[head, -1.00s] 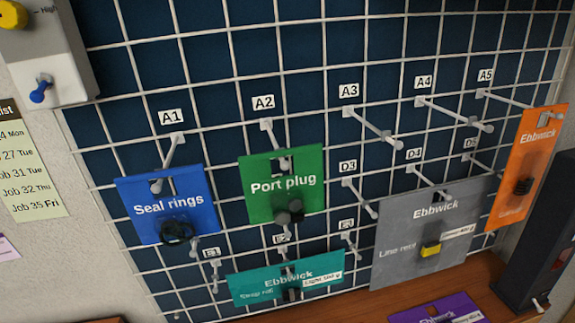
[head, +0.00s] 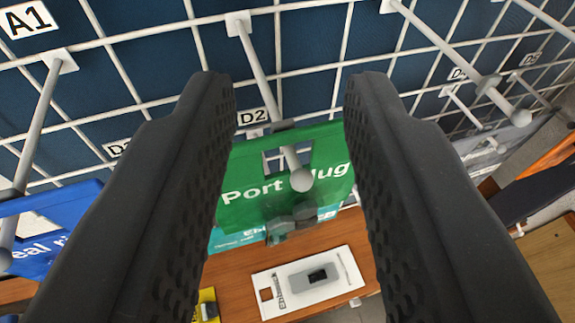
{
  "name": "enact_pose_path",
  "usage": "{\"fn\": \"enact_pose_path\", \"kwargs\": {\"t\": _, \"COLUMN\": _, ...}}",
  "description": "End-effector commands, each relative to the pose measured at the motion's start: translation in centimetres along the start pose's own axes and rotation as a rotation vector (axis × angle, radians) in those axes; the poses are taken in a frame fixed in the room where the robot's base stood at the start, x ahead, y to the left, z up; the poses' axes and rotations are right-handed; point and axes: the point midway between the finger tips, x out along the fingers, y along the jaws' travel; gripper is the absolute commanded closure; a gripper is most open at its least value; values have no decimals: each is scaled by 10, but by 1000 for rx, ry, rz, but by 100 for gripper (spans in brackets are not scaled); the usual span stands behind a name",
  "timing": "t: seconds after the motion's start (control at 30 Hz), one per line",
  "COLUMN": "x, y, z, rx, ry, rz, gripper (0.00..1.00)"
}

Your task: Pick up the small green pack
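The small green pack (head: 250,190), printed "Port plug", hangs on a pale peg (head: 262,75) of the wall grid. The peg passes through its top slot, and its round tip shows in front of the slot. Dark plug parts sit low on the pack. My gripper (head: 289,80) is open, with one dark finger on each side of the pack. The fingers overlap the pack's side edges in the view. I cannot tell whether they touch it. Nothing is clearly held.
Other pegs (head: 450,50) stick out at the right. A blue pack (head: 40,235) hangs at the left, partly behind the left finger. A teal pack (head: 228,240) shows below the green one. A white card (head: 330,300) and a yellow item (head: 207,293) lie on the wooden surface.

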Motion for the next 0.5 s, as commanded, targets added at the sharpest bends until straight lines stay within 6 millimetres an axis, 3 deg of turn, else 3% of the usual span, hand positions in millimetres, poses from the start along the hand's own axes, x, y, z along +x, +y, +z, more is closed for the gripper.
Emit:
{"fn": "enact_pose_path", "kwargs": {"t": 0.23, "x": 8, "y": -2, "z": -10, "rx": 56, "ry": -58, "rz": 5, "gripper": 70}}
{"fn": "enact_pose_path", "kwargs": {"t": 0.5, "x": 39, "y": -10, "z": -27, "rx": 313, "ry": -334, "rz": 62, "gripper": 70}}
